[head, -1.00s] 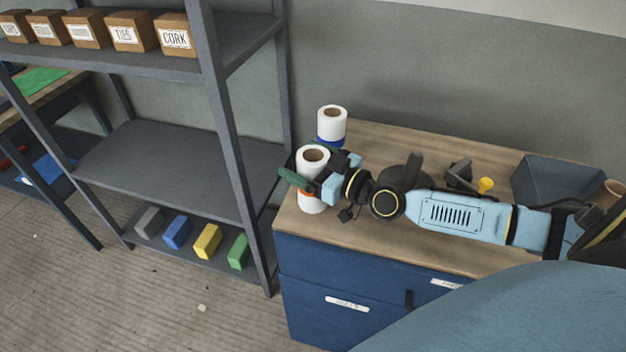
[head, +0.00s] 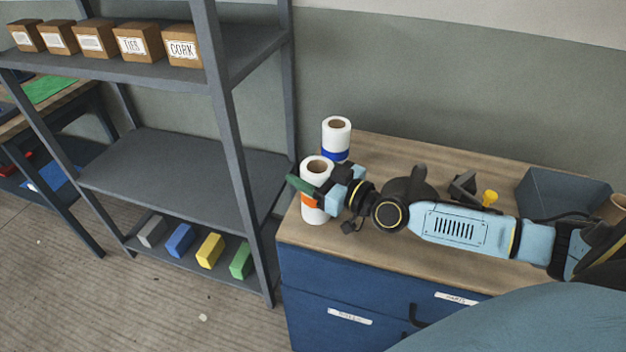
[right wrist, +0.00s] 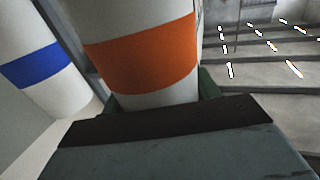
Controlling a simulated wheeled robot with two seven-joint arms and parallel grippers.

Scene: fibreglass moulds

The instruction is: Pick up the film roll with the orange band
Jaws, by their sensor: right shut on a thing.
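The film roll with the orange band (head: 315,171) stands upright at the left end of the wooden cabinet top. My right gripper (head: 318,193) is shut on it, with a green finger showing across its front side. In the right wrist view the orange band (right wrist: 143,56) is just above the gripper (right wrist: 160,105), and the roll fills the middle. Whether its base touches the top is hard to tell. A second film roll with a blue band (head: 337,137) stands just behind it; it also shows in the right wrist view (right wrist: 40,70) at left. My left gripper is out of view.
The cabinet top (head: 390,145) also holds a dark grey bin (head: 560,195), a yellow item (head: 490,197) and a dark holder (head: 462,187). A grey shelf unit (head: 190,175) stands close on the left, with boxes above and coloured blocks below.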

